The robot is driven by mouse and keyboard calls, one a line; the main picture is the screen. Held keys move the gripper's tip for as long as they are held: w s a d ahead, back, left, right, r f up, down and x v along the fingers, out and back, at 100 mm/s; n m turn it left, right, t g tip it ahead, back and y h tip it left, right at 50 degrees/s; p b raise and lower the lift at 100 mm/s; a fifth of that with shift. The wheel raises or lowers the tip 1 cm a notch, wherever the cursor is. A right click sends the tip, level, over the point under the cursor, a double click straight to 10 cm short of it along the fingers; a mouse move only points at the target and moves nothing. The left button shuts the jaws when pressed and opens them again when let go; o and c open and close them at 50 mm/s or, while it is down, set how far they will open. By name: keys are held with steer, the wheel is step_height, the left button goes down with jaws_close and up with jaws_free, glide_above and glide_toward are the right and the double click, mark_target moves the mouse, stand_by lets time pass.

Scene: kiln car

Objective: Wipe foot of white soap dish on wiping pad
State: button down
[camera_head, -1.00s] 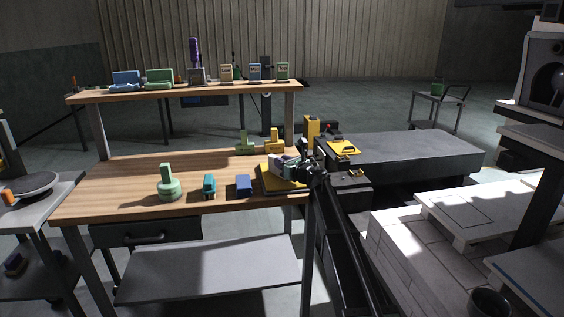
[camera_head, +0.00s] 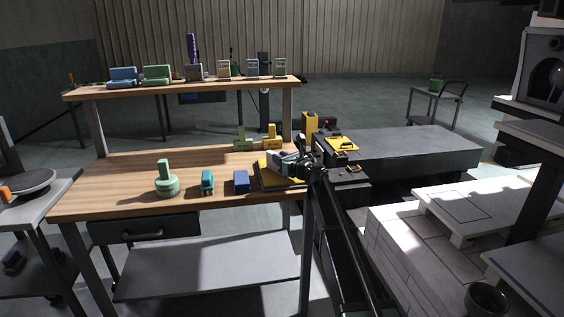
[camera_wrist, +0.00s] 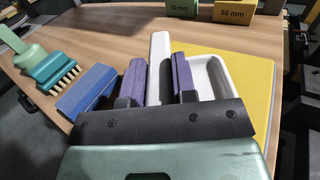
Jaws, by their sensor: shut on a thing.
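My gripper (camera_wrist: 158,85) is shut on the white soap dish (camera_wrist: 211,75), with its two purple-padded fingers on either side of the dish's upright white part. The dish is over the yellow wiping pad (camera_wrist: 245,75) in the wrist view. In the head view the gripper (camera_head: 288,163) and dish are at the pad's upper side, and the pad (camera_head: 266,176) lies at the right end of the wooden bench. The dish's underside is hidden, so I cannot tell whether its foot touches the pad.
A blue block (camera_head: 241,181), a teal brush (camera_head: 207,181) and a green-handled tool (camera_head: 166,181) stand left of the pad. Green (camera_head: 243,140) and yellow (camera_head: 271,138) gauge blocks stand behind. A raised shelf (camera_head: 190,88) spans the bench's back. The bench's left middle is clear.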

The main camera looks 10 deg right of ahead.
steer(key=shift+w+a, duration=0.1)
steer(key=shift+w, duration=2.2)
steer(key=shift+s, duration=4.1)
steer(key=shift+w, duration=4.1)
steer(key=shift+s, duration=4.15)
steer(key=shift+w, duration=2.15)
